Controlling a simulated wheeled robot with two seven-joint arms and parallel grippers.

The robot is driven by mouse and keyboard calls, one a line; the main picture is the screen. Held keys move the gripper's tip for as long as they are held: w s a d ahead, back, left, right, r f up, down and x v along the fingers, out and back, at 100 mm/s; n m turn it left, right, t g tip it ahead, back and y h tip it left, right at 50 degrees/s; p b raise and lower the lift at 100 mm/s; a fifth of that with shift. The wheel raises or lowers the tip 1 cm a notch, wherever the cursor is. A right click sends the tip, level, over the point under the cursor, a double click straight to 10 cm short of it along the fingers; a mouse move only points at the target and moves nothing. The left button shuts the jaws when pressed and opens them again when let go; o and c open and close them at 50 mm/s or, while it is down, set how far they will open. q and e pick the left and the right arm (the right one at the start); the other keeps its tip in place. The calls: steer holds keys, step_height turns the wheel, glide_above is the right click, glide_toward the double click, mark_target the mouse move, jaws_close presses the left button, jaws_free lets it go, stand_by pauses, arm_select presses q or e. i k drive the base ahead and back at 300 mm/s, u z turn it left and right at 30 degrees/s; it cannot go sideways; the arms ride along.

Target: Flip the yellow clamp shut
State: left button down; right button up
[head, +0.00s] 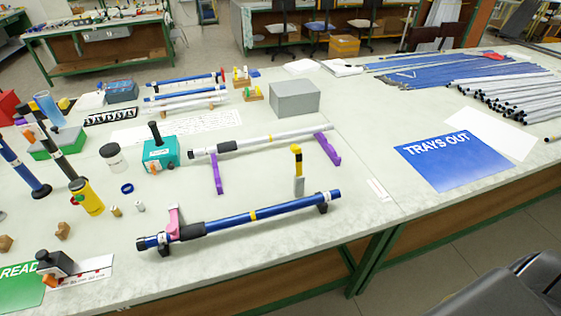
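What looks like the yellow clamp (296,158) stands upright on the table, behind the right part of a blue rod. It has a yellow arm with a black band, above a grey metal lower part (299,187). Its arm points up, apart from the rod. The blue rod (278,207) lies across dark supports near the front edge, with a black sleeve and a yellow band. A pink piece (174,222) stands at the rod's left end; whether it grips the rod is unclear. Neither of my grippers is in view.
Behind the clamp, a silver rod (270,139) rests on purple supports (327,149). A teal block (160,153) and a grey box (295,100) stand farther back. A blue "TRAYS OUT" sheet (452,163) lies at right.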

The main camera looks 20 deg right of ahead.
mark_target(296, 149)
steer(key=u, duration=0.3)
steer(key=k, duration=0.85)
steer(key=z, duration=0.3)
